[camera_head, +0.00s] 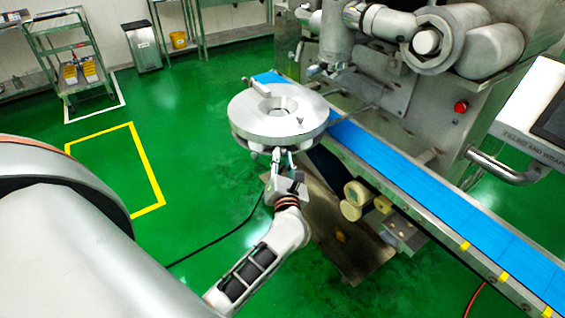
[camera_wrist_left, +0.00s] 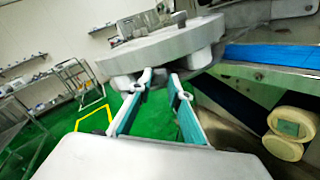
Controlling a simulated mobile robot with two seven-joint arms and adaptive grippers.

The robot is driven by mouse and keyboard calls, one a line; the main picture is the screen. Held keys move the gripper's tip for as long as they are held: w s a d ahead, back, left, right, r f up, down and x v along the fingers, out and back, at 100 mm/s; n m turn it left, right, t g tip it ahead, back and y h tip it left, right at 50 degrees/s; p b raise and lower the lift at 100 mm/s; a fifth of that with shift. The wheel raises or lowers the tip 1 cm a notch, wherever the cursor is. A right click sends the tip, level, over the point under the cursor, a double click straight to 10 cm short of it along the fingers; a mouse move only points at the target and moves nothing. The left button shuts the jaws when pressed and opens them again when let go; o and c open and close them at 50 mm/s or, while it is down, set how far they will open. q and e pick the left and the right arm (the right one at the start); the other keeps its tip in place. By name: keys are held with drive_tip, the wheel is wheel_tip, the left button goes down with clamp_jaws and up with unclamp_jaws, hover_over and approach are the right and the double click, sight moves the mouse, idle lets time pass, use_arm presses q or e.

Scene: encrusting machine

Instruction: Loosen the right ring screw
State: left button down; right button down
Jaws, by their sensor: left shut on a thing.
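A thick round metal ring (camera_head: 281,122) with a central hole stands beside the blue conveyor, at its near left end. It also shows in the left wrist view (camera_wrist_left: 150,48), from its edge. My left gripper (camera_head: 283,158) is at the near underside of the ring, reaching up from below. In the left wrist view its two fingers (camera_wrist_left: 158,80) meet the ring's lower edge and are shut on a small part there. That part is mostly hidden by the fingertips, and I cannot make out its shape. The right ring screw cannot be clearly told apart. My right gripper is not in view.
The blue conveyor belt (camera_head: 405,180) runs from the ring to the lower right. The steel machine (camera_head: 440,100) with a red button (camera_head: 461,106) stands behind it. Pale rollers (camera_head: 355,195) sit below the belt. Green floor (camera_head: 190,170) is free at the left.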

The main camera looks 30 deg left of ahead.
use_arm(q)
drive_tip(key=shift+f+n+b, duration=0.15)
drive_tip(key=shift+n+b, duration=0.55)
drive_tip(key=shift+n, duration=0.5)
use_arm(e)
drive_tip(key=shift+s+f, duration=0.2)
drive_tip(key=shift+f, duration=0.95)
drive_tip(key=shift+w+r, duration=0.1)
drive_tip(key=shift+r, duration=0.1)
use_arm(q)
drive_tip(key=c, duration=1.9)
unclamp_jaws()
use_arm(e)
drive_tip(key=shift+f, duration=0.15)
use_arm(q)
drive_tip(key=shift+d, duration=0.1)
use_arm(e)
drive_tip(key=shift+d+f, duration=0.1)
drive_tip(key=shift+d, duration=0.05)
use_arm(q)
drive_tip(key=v, duration=1.2)
